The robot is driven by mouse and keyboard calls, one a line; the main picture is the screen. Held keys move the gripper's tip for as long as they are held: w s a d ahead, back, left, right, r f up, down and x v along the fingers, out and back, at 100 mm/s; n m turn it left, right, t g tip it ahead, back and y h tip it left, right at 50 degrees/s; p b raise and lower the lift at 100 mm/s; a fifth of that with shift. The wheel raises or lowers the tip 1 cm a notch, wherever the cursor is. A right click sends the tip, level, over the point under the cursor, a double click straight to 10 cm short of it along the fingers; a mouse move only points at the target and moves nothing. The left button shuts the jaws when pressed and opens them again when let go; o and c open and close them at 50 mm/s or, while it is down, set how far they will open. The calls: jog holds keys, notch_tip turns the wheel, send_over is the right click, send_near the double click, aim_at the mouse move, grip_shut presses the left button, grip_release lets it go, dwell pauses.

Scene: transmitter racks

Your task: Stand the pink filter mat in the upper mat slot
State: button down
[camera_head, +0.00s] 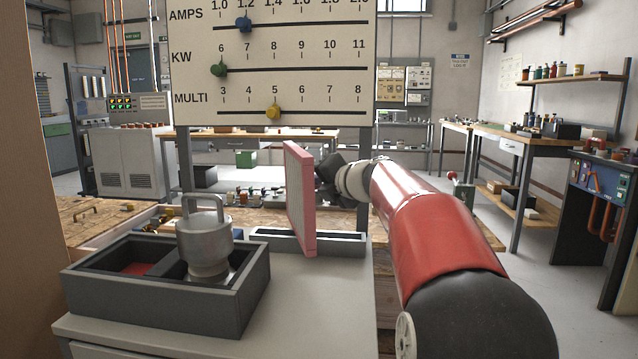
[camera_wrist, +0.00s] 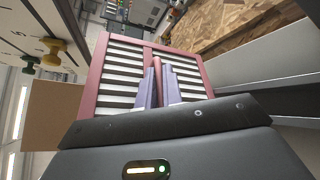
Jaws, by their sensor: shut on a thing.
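The pink filter mat (camera_head: 300,200) is a thin panel held upright, seen nearly edge-on in the head view. The wrist view shows its pink frame with pale slats and a middle rib (camera_wrist: 97,75). My gripper (camera_head: 328,175) is shut on the mat from its right side; in the wrist view my fingers (camera_wrist: 158,85) close on the rib. A long, low grey slot holder (camera_head: 345,243) lies on the cabinet top at the mat's lower edge. The mat overlaps it in the picture; I cannot tell whether the edge is inside it. I cannot tell which slot is the upper one.
A dark grey two-part box (camera_head: 165,310) stands at the front left with a metal weight-like piece (camera_head: 205,240) in its right compartment. A scale panel (camera_head: 272,70) with coloured sliders stands behind. The cabinet top (camera_head: 310,310) in front of the slot holder is clear.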

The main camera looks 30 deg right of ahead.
jog(key=c, duration=1.5)
grip_release()
jog(key=shift+c, duration=0.2)
jog(key=v, duration=1.2)
jog(key=shift+b, duration=0.3)
